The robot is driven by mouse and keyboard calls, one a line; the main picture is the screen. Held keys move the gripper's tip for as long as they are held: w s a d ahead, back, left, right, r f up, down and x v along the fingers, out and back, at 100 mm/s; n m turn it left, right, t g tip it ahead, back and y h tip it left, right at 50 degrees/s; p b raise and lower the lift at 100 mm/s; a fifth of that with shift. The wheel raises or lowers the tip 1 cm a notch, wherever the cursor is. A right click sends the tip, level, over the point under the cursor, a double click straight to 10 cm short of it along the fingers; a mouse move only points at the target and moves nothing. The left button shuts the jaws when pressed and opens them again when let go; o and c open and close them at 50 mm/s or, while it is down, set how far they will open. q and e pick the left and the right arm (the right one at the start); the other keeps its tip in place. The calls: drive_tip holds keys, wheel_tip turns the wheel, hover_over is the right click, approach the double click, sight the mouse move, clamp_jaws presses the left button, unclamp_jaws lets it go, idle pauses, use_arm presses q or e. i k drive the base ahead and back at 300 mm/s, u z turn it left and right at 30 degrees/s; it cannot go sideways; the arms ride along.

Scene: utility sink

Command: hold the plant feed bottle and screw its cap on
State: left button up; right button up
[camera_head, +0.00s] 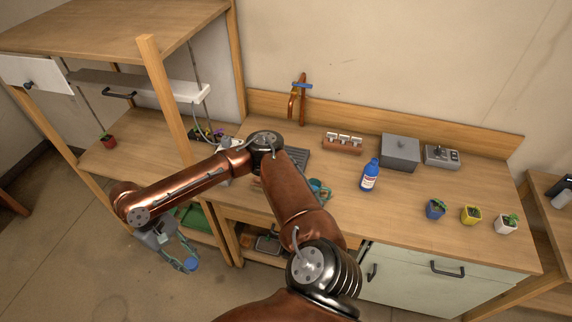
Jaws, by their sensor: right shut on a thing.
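The plant feed bottle (369,178) stands upright on the wooden counter, right of the middle. It is blue with a white and red label, and no gripper touches it. My right gripper (190,265) hangs at the lower left, past the counter's front edge and far from the bottle. It is shut on a small blue cap (193,264). My left gripper is not in view.
My right arm crosses the middle and hides part of the counter (400,215). A grey box (399,152) stands behind the bottle. Small potted plants (470,214) stand at right. A teal object (320,188) is partly hidden by my arm. A wooden shelf post (165,95) stands left.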

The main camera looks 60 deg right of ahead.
sight(370, 173)
drive_tip(key=z, duration=0.05)
drive_tip(key=k, duration=0.45)
drive_tip(key=z, duration=2.6)
